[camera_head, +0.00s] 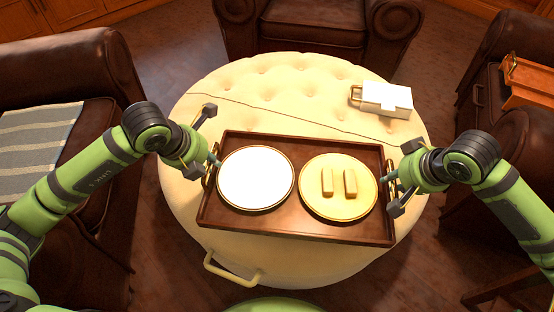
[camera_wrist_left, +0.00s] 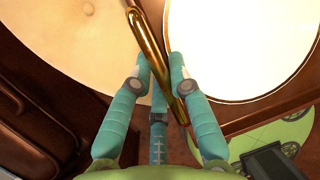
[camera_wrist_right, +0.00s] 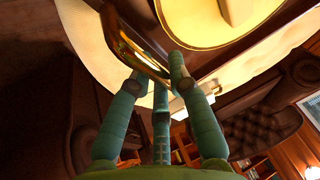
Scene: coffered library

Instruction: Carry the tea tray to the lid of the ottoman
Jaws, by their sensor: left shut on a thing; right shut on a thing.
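The brown wooden tea tray (camera_head: 290,231) is over the round cream tufted ottoman (camera_head: 190,130) in the head view; I cannot tell whether it touches the lid. On the tray are a white plate (camera_head: 256,178) at left and a yellow plate (camera_head: 338,205) at right with two small bars (camera_head: 338,183). My left gripper (camera_head: 212,162) is shut on the tray's left brass handle, which shows between its fingers in the left wrist view (camera_wrist_left: 160,60). My right gripper (camera_head: 388,178) is shut on the right brass handle, also in the right wrist view (camera_wrist_right: 140,60).
A white box-like object (camera_head: 386,98) lies on the ottoman's far right. A cream handle (camera_head: 231,270) sticks out at the ottoman's front. Brown leather armchairs stand left (camera_head: 85,65), behind (camera_head: 310,20) and right. A grey striped cloth (camera_head: 40,135) lies on the left one.

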